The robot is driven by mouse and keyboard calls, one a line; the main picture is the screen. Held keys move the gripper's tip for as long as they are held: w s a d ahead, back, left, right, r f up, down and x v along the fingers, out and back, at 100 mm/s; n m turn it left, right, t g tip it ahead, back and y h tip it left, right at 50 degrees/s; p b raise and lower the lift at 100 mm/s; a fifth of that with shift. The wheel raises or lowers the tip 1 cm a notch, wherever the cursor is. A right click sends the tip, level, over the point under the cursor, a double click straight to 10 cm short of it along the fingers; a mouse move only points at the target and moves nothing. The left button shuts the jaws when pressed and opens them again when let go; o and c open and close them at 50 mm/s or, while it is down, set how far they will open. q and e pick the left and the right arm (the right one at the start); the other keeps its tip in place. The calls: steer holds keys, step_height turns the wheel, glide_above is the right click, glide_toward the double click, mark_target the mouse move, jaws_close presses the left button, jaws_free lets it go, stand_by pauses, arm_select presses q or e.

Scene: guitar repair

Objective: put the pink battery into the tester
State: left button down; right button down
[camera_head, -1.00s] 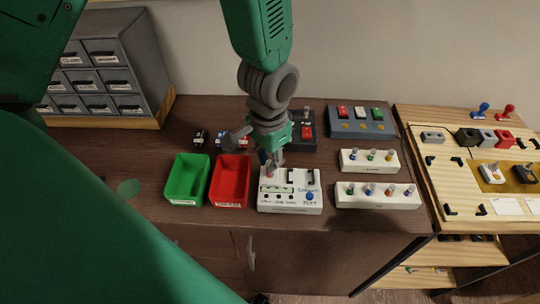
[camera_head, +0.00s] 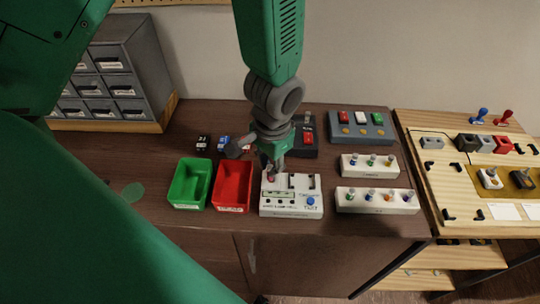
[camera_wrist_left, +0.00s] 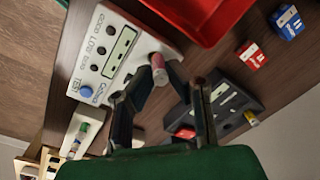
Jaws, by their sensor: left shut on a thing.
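The tester (camera_head: 292,211) is a white box with slots, a small display strip and a blue TEST button, at the front middle of the table. It also shows in the wrist view (camera_wrist_left: 98,58). My left gripper (camera_head: 270,168) is over the tester's back left corner, pointing down. It is shut on the pink battery (camera_wrist_left: 158,70), a small pink cylinder with a pale end. The battery (camera_head: 271,178) is upright or nearly so at the tester's left part. I cannot tell whether it is seated in a slot. My right gripper is not in view.
A red bin (camera_head: 233,186) and a green bin (camera_head: 190,184) stand left of the tester. Small blocks (camera_head: 203,142) lie behind them. A dark device (camera_head: 308,139) is behind the gripper. White racks (camera_head: 377,201) with small cylinders stand to the right.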

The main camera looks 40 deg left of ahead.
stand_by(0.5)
arm_select(q)
steer(key=shift+d+p, duration=0.2)
steer(key=shift+p, duration=0.4)
stand_by(0.3)
steer(key=shift+f+b, duration=0.45)
steer(key=shift+f, duration=0.45)
stand_by(0.4)
steer(key=c, duration=1.1)
jaws_free()
steer(key=shift+o, duration=0.2)
